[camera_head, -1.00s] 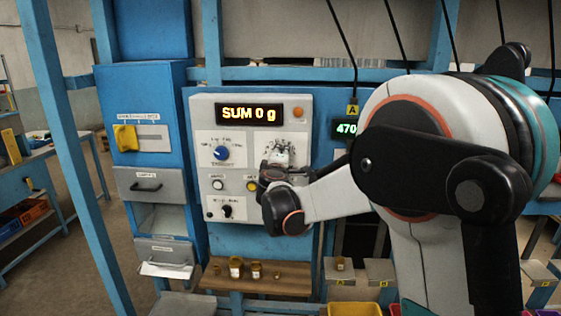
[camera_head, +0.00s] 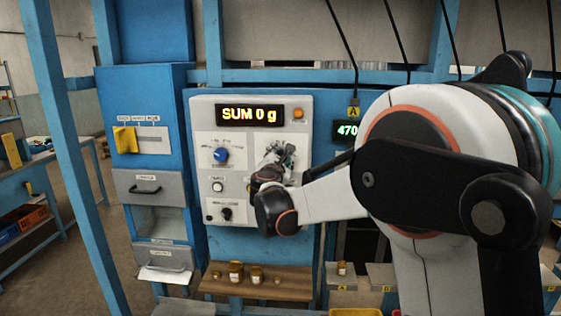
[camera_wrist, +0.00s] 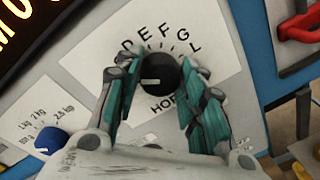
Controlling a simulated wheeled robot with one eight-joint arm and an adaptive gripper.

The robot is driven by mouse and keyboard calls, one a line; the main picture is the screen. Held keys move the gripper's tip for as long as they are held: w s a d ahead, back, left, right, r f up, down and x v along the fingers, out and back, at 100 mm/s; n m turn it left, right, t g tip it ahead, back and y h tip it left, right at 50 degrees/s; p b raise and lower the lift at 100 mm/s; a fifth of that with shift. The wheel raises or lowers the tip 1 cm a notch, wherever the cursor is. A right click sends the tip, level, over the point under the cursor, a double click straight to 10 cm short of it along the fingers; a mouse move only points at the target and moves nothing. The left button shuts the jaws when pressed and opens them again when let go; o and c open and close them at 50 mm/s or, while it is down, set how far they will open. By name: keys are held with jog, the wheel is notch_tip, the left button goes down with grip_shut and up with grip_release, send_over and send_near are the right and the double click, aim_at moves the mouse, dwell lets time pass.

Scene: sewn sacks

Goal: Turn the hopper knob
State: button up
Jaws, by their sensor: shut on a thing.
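The hopper knob (camera_wrist: 160,76) is black and round with a pale pointer line, set on a white plate lettered D, E, F, G and L around it. In the wrist view my gripper (camera_wrist: 155,82) has its teal-padded fingers on both sides of the knob, shut on it. The pointer line faces left in that picture. In the head view my gripper (camera_head: 278,158) is at the upper right of the grey control panel (camera_head: 253,212) and hides the knob. The panel's display (camera_head: 250,115) reads SUM 0 g.
A blue knob (camera_head: 221,155) sits left of my gripper, with a black knob (camera_head: 226,214) lower down. An orange lamp (camera_head: 298,113) is beside the display. A wooden shelf (camera_head: 258,290) with small jars is below. Blue frame posts stand around the panel.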

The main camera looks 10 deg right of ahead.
jog(key=n+b, duration=0.1)
jog(key=n, duration=0.5)
jog(key=shift+a+f+h, duration=0.1)
jog(key=shift+h, duration=0.2)
jog(key=shift+n, duration=0.3)
jog(key=o, duration=1)
jog(key=shift+o, duration=0.2)
jog(key=v, duration=1.2)
jog(key=shift+f, duration=0.2)
